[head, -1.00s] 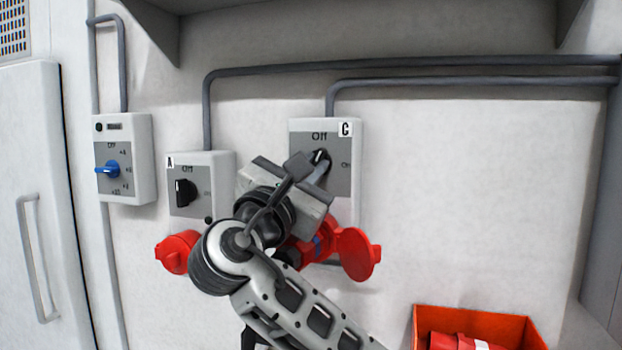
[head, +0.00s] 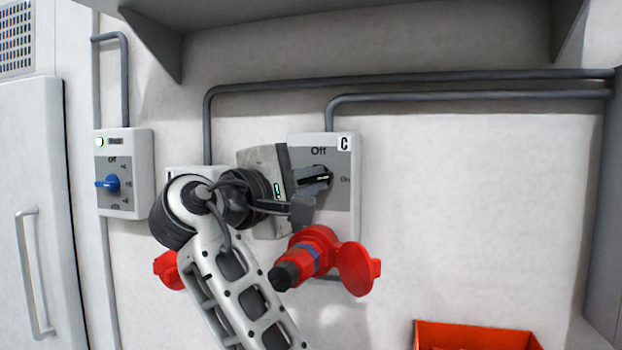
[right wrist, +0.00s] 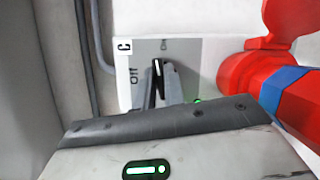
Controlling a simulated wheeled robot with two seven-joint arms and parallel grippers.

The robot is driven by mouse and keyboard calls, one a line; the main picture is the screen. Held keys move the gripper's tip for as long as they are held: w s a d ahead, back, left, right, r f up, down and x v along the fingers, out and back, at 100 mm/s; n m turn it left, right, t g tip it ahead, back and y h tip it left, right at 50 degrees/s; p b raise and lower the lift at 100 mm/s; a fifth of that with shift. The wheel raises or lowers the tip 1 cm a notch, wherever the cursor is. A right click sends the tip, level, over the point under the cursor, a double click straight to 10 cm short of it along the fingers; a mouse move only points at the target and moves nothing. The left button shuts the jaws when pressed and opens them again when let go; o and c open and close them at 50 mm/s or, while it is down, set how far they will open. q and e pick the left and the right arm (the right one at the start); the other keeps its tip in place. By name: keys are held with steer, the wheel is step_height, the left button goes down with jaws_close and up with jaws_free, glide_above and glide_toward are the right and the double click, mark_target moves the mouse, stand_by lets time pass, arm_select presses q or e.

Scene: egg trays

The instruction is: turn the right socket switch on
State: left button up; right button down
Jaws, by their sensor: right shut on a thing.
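The right socket switch is a light grey box marked C (head: 344,155) with a grey plate reading Off at the top and On at the right. My right gripper (head: 318,180) comes from the left and is shut on its black knob, which shows between the fingers in the right wrist view (right wrist: 158,72). The knob's white mark there points toward the On side, away from Off. The fingers partly hide the knob. A red plug (head: 308,255) with a blue ring sits in the red socket below. My left gripper is out of view.
Box A (head: 178,178) is mostly hidden behind my right arm. A box with a blue knob (head: 112,184) is further left. An orange bin (head: 478,336) is at the lower right. A shelf (head: 350,35) overhangs above. A small green light shows beside the plate in the wrist view.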

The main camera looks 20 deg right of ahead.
steer(key=shift+a+m+y, duration=0.15)
steer(key=shift+m+y, duration=0.15)
steer(key=shift+m, duration=0.4)
steer(key=shift+m+g, duration=0.3)
steer(key=c, duration=1.8)
jaws_free()
steer(key=o, duration=0.3)
steer(key=shift+w+a, duration=0.15)
